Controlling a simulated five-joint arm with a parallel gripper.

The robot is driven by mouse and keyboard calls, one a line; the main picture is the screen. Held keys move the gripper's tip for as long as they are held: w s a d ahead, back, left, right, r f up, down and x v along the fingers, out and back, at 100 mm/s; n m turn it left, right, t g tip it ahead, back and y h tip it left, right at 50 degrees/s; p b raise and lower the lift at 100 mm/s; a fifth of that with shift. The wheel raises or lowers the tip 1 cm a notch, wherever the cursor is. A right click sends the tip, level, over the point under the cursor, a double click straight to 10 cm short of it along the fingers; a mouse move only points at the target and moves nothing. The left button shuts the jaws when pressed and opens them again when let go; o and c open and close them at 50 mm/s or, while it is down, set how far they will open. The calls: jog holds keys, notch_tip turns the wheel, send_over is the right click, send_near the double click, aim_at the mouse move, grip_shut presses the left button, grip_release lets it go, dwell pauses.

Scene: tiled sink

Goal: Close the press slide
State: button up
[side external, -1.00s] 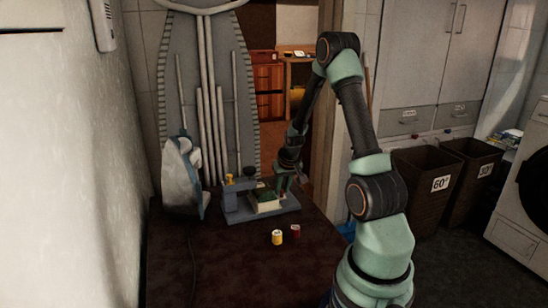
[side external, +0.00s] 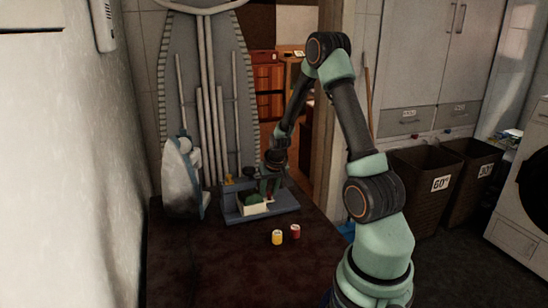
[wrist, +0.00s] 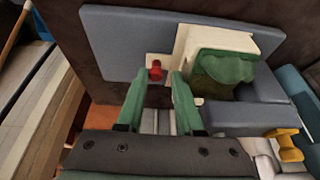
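The press has a blue-grey base (side external: 285,204) on the dark tabletop, with an upright block at its left end. Its slide is a cream-white tray (side external: 256,210) carrying a crumpled green piece, close to the upright block. In the wrist view the tray (wrist: 262,43) and the green piece (wrist: 222,68) lie right of my fingers, and a red knob (wrist: 156,70) stands on a pale tab. My gripper (wrist: 159,78) is open, with its green fingertips apart on either side of the knob. Whether they touch it is unclear. In the side view my gripper (side external: 270,185) is low over the press.
A yellow spool (side external: 277,237) and a red spool (side external: 295,231) stand in front of the press. An iron (side external: 182,178) stands to its left. A yellow knob (wrist: 285,145) is on the press. The tabletop's front is mostly clear.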

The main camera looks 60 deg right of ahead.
jog(key=shift+s+r, duration=0.15)
jog(key=shift+r, duration=0.3)
jog(key=v, duration=1.1)
jog(key=shift+a+r, duration=0.1)
jog(key=shift+a, duration=0.05)
jog(key=s+a+r+n+t+y, duration=0.1)
jog(key=a+r+n, duration=0.3)
jog(key=a, duration=0.9)
jog(key=s+a+r+n+t+y, duration=0.1)
jog(key=a+r+n, duration=0.3)
jog(key=a, duration=1)
notch_tip(320, 180, up, 2)
jog(key=shift+s+a+r+n+y, duration=0.1)
jog(key=shift+s+a+n+y, duration=0.15)
jog(key=shift+s+n+y, duration=0.25)
